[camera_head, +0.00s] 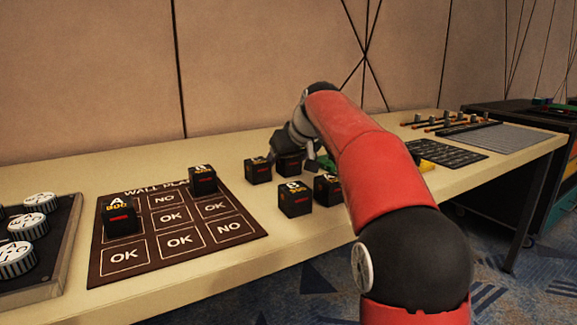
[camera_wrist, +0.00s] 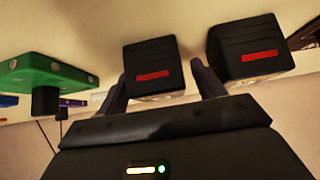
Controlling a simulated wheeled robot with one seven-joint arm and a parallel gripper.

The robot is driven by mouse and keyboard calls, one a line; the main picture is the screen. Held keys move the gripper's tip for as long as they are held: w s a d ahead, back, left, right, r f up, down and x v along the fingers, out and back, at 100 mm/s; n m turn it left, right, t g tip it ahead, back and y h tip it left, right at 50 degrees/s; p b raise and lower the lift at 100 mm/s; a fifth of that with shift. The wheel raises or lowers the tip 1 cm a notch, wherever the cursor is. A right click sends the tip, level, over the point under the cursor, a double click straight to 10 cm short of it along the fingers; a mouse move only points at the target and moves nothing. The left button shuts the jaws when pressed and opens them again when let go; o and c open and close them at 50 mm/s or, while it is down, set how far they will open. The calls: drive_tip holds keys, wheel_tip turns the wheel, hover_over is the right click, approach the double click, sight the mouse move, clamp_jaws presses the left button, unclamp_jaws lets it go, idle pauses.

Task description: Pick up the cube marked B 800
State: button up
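Several black cubes with light and red markings are in the head view. Near my gripper are a left cube (camera_head: 258,171) and a second cube (camera_head: 289,164); in front of them are a front cube (camera_head: 295,200), whose letter may be a B, and a partly hidden cube (camera_head: 326,190). The full labels are too small to read. My gripper (camera_head: 283,147) is low over the back pair. In the wrist view my gripper (camera_wrist: 158,74) is open, with one cube (camera_wrist: 153,68) between its fingers and a gap at the right finger. Another cube (camera_wrist: 248,47) is outside that finger.
A brown board (camera_head: 180,240) with OK and NO squares holds a cube marked A (camera_head: 120,216) and another cube (camera_head: 202,180). A dark tray (camera_head: 45,285) with round pieces is at left. A green object (camera_wrist: 45,73) is beside my gripper. Bare table (camera_head: 250,250) lies in front.

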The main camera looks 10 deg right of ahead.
drive_tip(key=c, duration=1)
